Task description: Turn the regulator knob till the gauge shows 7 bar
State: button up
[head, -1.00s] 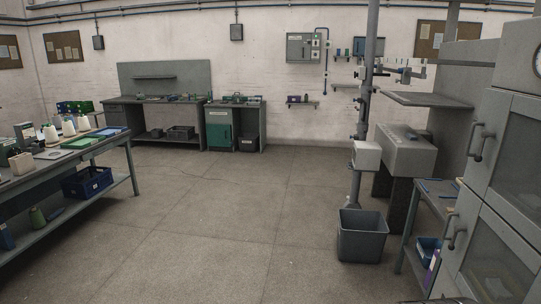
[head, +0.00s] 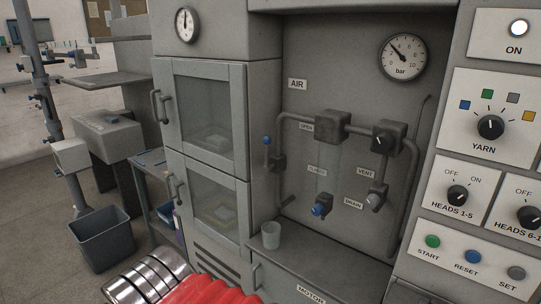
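A round white gauge marked bar (head: 403,57) is on the grey back panel at upper right. Its needle points to the upper left, at the low-to-middle part of the scale; the exact value is too small to read. Below it, pipework carries two dark blocks. The right block has a black knob (head: 382,141) with a white mark on its front; I see no regulator label on it. The left block (head: 332,125) shows no clear knob.
A blue-ended lever (head: 267,141), a blue valve handle (head: 320,210) and a vent valve (head: 375,200) sit on the pipes. A cup (head: 271,235) stands on the ledge. The YARN selector (head: 490,127) and other switches are at right, glass-doored cabinets (head: 208,115) at left.

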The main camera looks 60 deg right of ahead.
aim_at(384, 143)
jog(key=z, duration=1.75)
